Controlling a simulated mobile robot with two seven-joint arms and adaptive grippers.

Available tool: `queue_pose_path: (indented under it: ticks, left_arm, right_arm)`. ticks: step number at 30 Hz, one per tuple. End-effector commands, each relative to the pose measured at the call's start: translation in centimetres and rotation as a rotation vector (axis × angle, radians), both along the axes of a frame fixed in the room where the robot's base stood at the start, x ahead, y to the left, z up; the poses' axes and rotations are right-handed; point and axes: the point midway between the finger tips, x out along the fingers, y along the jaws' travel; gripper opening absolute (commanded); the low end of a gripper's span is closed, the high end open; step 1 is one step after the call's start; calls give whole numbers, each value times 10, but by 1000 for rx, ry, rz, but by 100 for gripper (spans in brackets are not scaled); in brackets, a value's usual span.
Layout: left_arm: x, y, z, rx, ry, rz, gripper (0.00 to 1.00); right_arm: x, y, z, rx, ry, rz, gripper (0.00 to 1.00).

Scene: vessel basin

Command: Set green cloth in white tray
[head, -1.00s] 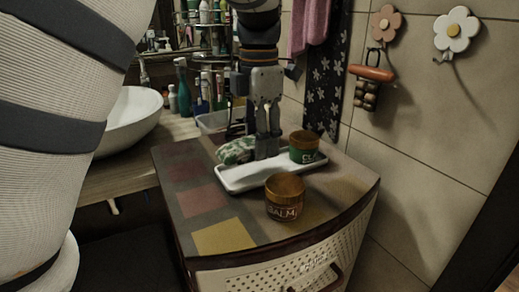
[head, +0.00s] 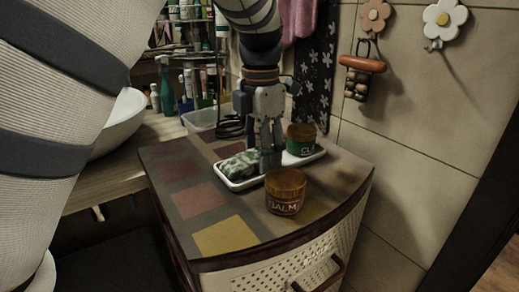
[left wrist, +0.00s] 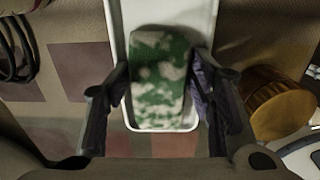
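The folded green-and-white cloth (head: 243,163) lies at the left end of the white tray (head: 303,158) on the cabinet top. In the left wrist view the cloth (left wrist: 158,75) lies lengthwise inside the end of the tray (left wrist: 117,25), within its rim. My left gripper (head: 270,162) points down over the tray, just right of the cloth in the head view. In the left wrist view its fingers (left wrist: 160,112) are spread apart on either side of the cloth, with nothing gripped between them. My right gripper is not in view.
A brown balm jar (head: 286,190) stands just in front of the tray, close to my gripper. A white basin (head: 120,122) and bottles are left and behind. The cabinet's front left is clear.

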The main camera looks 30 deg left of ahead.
Motion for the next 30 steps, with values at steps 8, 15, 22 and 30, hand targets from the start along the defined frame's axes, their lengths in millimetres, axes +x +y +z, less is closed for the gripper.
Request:
queue_pose_path:
  ticks: [8,15,22,30]
  left_arm:
    - [-2,0,-9,-4,22,2,64]
    - [-2,0,-7,-3,17,1,64]
    - [-1,0,0,-2,14,0,64]
    - [1,0,65,0,6,1,64]
  right_arm:
    - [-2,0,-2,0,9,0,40]
    - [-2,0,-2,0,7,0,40]
    - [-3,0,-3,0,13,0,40]
    - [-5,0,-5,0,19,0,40]
